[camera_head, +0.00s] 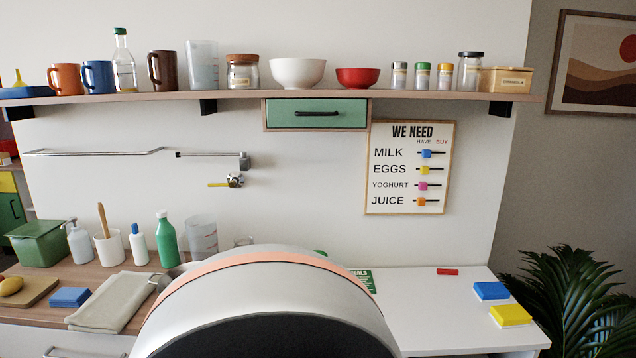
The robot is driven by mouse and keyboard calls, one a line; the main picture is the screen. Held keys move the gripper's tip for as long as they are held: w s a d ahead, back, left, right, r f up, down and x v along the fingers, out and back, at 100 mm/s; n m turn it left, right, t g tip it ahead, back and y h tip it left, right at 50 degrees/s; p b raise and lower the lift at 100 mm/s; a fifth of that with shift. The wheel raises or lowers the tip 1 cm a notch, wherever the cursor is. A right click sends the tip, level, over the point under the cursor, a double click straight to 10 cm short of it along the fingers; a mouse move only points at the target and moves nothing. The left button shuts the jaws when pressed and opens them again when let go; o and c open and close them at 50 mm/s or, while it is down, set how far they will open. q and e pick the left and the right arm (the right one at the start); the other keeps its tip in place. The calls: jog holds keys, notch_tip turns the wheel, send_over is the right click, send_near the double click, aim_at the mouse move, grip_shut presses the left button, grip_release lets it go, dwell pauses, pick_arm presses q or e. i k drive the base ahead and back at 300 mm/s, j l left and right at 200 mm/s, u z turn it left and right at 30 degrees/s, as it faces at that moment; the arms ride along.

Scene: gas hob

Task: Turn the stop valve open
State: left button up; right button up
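The stop valve (235,180) is a small metal fitting on the white wall, left of centre in the head view. Its yellow lever (219,185) points left and lies about level. The lever is small in the picture, and I cannot tell from it whether the valve is open or closed. Neither of my grippers shows in this view, and nothing is seen touching the valve. The hob is not visible; a large rounded pale shape close to the camera covers the lower middle.
A metal rail (95,152) and a shorter bar (208,155) are on the wall near the valve. Above are a shelf (230,97) with mugs, bowls and jars, and a green drawer (317,115). Bottles stand on the counter below. The wall around the lever is clear.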

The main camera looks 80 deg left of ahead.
aim_at(232, 184)
jog(key=j+u, duration=0.1)
jog(key=u, duration=2.95)
jog(key=j+z, duration=0.15)
jog(key=z, duration=0.35)
jog(key=j+z, duration=0.15)
jog(key=z, duration=0.3)
jog(key=j+z, duration=0.15)
jog(key=z, duration=0.35)
jog(key=k+j+z, duration=0.2)
jog(key=j+z, duration=0.15)
jog(key=k+j+z, duration=0.25)
jog(key=z, duration=0.15)
jog(key=k+j+z, duration=0.4)
jog(key=k+j, duration=0.25)
jog(key=k, duration=0.1)
